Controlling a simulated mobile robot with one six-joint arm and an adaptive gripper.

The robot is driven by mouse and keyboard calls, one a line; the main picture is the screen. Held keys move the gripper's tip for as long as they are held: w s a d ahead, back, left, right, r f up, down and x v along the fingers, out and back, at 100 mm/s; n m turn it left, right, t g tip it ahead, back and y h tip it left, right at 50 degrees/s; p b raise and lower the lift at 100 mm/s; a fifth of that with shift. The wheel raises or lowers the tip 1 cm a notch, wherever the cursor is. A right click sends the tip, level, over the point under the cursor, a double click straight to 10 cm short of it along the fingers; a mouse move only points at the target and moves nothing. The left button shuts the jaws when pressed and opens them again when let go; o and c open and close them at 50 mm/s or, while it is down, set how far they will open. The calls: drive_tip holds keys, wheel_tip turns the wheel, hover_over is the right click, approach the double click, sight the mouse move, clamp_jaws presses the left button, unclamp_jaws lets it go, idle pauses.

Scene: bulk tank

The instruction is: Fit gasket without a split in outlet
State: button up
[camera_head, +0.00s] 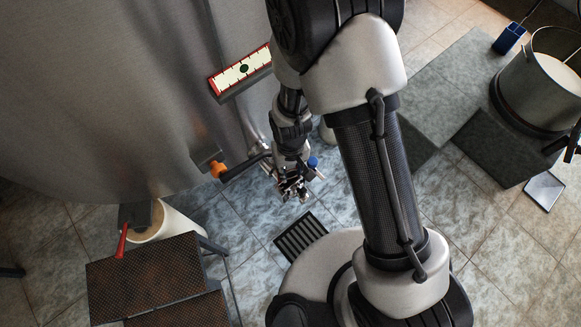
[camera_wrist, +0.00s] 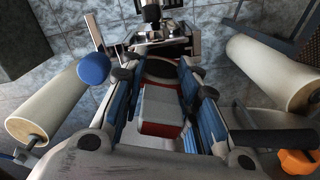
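My gripper (camera_head: 292,188) hangs beside the tank's lower right side, close to a metal pipe fitting. In the wrist view its fingers (camera_wrist: 160,85) stand apart with blue pads. A grey and red block and a dark-rimmed oval ring (camera_wrist: 160,69) show between them. I cannot tell whether the fingers touch either one, nor whether the ring is a gasket. A metal fitting (camera_wrist: 155,40) lies beyond the fingertips. A dark handle with an orange end (camera_head: 217,169) sticks out left of my gripper; the orange end also shows in the wrist view (camera_wrist: 298,162). No split gasket can be made out.
The steel tank (camera_head: 100,90) fills the left, with a ruler-like gauge (camera_head: 241,70). A white bucket (camera_head: 172,225) and brown steps (camera_head: 145,277) stand lower left. A floor drain (camera_head: 300,236) lies below my gripper. A large pot (camera_head: 530,92) stands at right.

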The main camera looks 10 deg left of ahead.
wheel_tip(320, 180, up, 13)
drive_tip(key=p, duration=0.5)
drive_tip(key=shift+f, duration=0.2)
drive_tip(key=shift+r, duration=0.1)
drive_tip(key=d+r+m+t, duration=0.1)
drive_tip(key=d+r, duration=0.4)
drive_tip(key=r, duration=0.5)
drive_tip(key=d+r+m+t, duration=0.1)
drive_tip(key=d+r+m, duration=0.1)
drive_tip(key=d+r, duration=0.55)
drive_tip(key=s+d+r+m+t, duration=0.2)
drive_tip(key=s+d+r, duration=0.5)
drive_tip(key=s+r, duration=0.3)
drive_tip(key=shift+d+r+t, duration=0.2)
drive_tip(key=shift+r+t, duration=0.1)
drive_tip(key=shift+r, duration=0.3)
drive_tip(key=shift+o, duration=0.5)
